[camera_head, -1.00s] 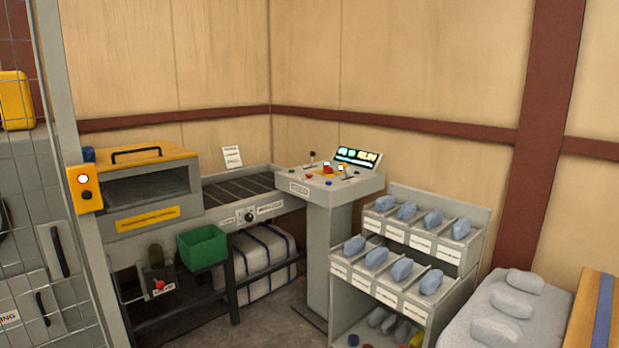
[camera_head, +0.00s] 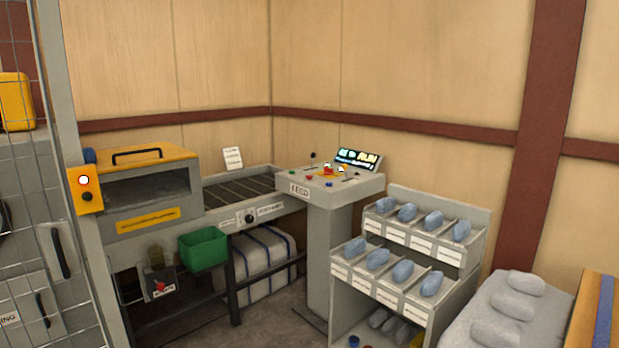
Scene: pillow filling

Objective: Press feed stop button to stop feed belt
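The grey control console (camera_head: 300,188) stands at the back, near the room corner, with a label on its front that seems to read FEED. Its top carries a red button (camera_head: 328,170) on a yellow patch and several small coloured buttons and knobs. Which one is the feed stop button is too small to tell. A lit display (camera_head: 357,161) at the console's back seems to read RUN. The feed belt (camera_head: 238,190), dark and ribbed, runs left from the console to the yellow-topped machine. Neither of my grippers is in view.
A grey rack (camera_head: 408,268) with blue-grey pieces in labelled slots stands right of the console. A bed with grey pillows (camera_head: 493,331) is at the lower right. A green bin (camera_head: 203,248) hangs below the belt. A mesh fence (camera_head: 45,250) is at the left.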

